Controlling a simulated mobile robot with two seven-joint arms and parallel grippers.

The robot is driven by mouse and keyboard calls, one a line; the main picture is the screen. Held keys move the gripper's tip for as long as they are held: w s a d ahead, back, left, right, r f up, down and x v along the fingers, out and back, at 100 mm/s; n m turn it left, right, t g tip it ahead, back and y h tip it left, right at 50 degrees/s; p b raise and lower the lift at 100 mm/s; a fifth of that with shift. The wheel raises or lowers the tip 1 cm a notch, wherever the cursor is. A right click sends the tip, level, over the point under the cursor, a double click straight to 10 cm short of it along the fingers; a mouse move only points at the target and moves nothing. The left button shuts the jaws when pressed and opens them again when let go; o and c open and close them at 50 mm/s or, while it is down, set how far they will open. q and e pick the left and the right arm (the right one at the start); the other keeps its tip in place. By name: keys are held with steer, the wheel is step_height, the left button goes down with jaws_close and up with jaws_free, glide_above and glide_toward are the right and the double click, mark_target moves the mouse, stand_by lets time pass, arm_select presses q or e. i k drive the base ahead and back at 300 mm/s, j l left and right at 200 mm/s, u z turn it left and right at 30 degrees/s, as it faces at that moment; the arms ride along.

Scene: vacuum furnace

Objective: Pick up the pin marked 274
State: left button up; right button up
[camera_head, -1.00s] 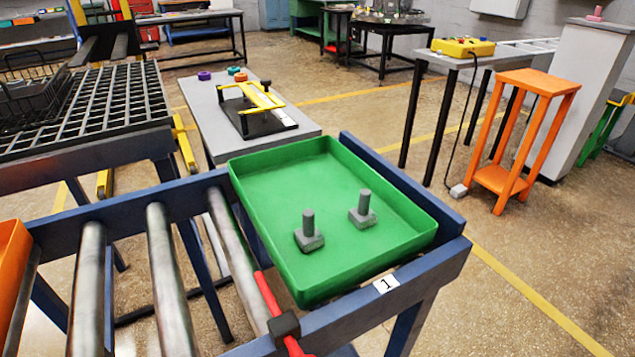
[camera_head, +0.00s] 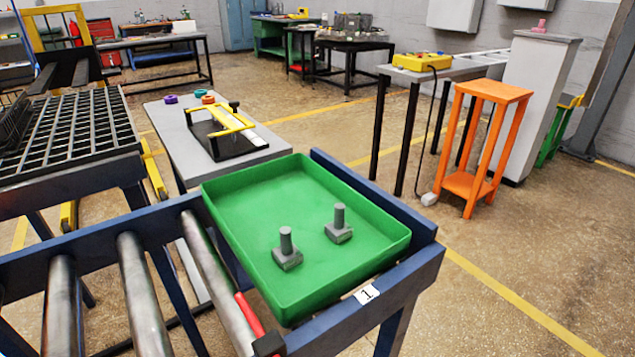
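Two grey pins stand upright on square bases in a green tray (camera_head: 240,200). One pin (camera_head: 287,250) is nearer and to the left; the other pin (camera_head: 339,225) is to its right and a little farther back. No number can be read on either pin, so I cannot tell which is marked 274. Neither of my grippers shows in the view.
The tray sits at the end of a blue-framed roller conveyor (camera_head: 140,290) with a label "1" (camera_head: 367,294). Behind it is a grey table (camera_head: 180,135) with a yellow-handled fixture (camera_head: 225,130). An orange stool (camera_head: 480,140) stands right. Open floor lies at the right.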

mark_target(339, 230)
steer(key=i+l+u, duration=0.15)
steer(key=l+u, duration=0.45)
steer(key=u, duration=0.2)
steer(key=i+l+u, duration=0.1)
steer(key=l+u, duration=0.95)
steer(key=u, duration=0.2)
steer(key=k, duration=0.05)
